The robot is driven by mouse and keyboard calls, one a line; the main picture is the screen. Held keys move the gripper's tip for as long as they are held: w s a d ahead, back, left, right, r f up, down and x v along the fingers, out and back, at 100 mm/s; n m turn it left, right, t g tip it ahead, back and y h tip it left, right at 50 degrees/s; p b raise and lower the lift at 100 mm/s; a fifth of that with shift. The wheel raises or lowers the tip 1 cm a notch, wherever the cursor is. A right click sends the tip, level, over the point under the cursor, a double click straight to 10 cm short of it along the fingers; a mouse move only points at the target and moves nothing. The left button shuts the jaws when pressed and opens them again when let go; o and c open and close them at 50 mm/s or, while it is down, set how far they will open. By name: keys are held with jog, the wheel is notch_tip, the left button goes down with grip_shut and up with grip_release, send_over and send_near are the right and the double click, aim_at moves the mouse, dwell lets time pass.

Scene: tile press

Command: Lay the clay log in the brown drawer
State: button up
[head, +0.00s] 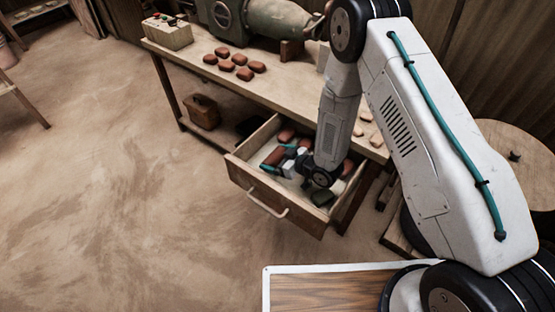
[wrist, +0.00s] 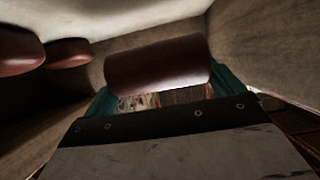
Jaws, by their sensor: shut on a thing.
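The brown drawer (head: 243,178) is pulled out from the front of the workbench. My gripper (head: 278,161) is down inside the drawer, toward its left side. It is shut on the clay log (wrist: 158,66), a reddish-brown cylinder that lies across between the teal fingers in the wrist view. The log also shows beside the gripper in the head view (head: 272,156). I cannot tell whether the log touches the drawer floor. My arm hides part of the drawer.
Several clay pieces (head: 239,59) lie on the workbench (head: 190,62) near a control box (head: 167,32) and a green machine (head: 277,20).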

jog(key=shift+f, duration=0.6)
jog(key=shift+f, duration=0.6)
jog(key=o, duration=1)
jog(key=shift+c, duration=0.2)
